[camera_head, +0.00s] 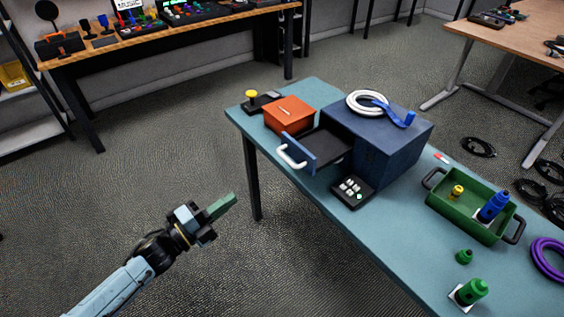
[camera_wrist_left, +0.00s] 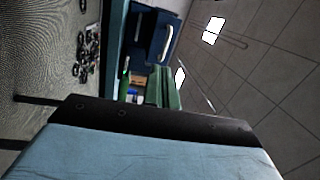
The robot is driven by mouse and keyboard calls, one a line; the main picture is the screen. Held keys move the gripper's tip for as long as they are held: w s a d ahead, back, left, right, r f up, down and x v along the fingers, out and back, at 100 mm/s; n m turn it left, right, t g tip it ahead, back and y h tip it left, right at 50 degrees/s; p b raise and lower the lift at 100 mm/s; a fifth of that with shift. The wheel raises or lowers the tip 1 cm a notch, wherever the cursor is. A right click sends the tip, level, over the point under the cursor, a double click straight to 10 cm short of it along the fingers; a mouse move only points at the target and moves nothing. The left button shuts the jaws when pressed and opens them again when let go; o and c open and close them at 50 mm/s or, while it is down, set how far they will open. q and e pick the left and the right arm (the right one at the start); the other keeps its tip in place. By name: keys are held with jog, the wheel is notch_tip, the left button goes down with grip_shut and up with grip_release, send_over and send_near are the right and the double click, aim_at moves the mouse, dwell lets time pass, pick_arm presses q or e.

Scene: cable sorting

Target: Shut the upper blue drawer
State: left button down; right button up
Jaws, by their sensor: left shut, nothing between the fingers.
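The blue drawer cabinet (camera_head: 400,150) stands on the teal table. Its blue drawer (camera_head: 301,153) is pulled out towards the left of the head view, and its dark inside shows empty. A white handle (camera_head: 290,157) is on the drawer front. The blue drawer front with its pale handle also shows in the left wrist view (camera_wrist_left: 165,38). My left gripper (camera_head: 222,206) has green fingers, is shut and empty, and hangs off the table edge, below and left of the handle, apart from it. My right gripper is in neither view.
An orange box (camera_head: 289,115) sits beside the open drawer, with a yellow-knobbed joystick (camera_head: 252,97) behind. A black keypad (camera_head: 352,190) lies in front of the cabinet. A white cable coil (camera_head: 352,104) and blue item (camera_head: 405,120) lie on top. A green tray (camera_head: 450,212) stands right.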

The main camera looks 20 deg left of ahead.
pick_arm(q)
jog(key=w+d+r+m+h+b, duration=0.1)
jog(key=w+d+r+b, duration=0.1)
jog(key=w+d, duration=0.7)
jog(key=shift+w+r+m, duration=0.3)
jog(key=shift+w+r, duration=0.45)
jog(key=shift+w, duration=0.3)
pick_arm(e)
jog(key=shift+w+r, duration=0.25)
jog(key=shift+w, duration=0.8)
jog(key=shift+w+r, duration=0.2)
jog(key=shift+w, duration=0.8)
